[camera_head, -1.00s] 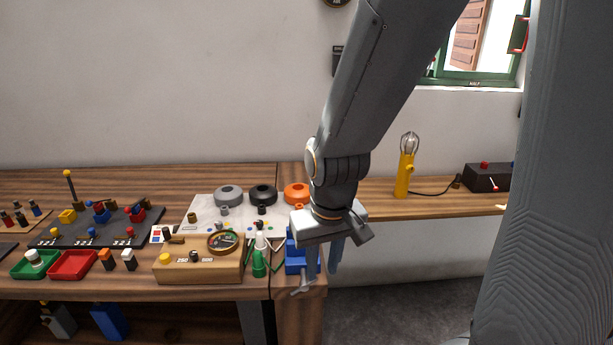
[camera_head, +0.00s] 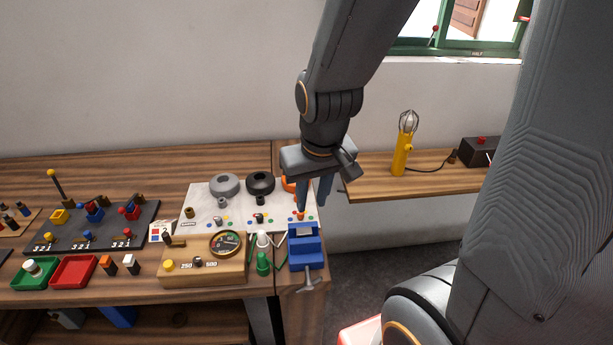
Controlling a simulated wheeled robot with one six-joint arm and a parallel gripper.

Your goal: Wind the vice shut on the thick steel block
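The blue vice (camera_head: 306,254) sits at the front right corner of the workbench. Its grey winding handle (camera_head: 308,282) hangs at the front, past the bench edge. A greyish patch shows at the top of the vice between the blue parts; I cannot tell whether it is the thick steel block or part of the vice. My gripper (camera_head: 315,198) is above and behind the vice, pointing down, apart from the handle. Its two fingers stand apart with nothing visible between them. It partly hides the orange ring behind it.
Left of the vice are a green-and-white bottle (camera_head: 262,262) and a wooden meter box (camera_head: 205,265). A white board (camera_head: 232,215) with grey and black rings lies behind. A yellow caged lamp (camera_head: 402,155) stands on the right shelf. The floor gap right of the vice is clear.

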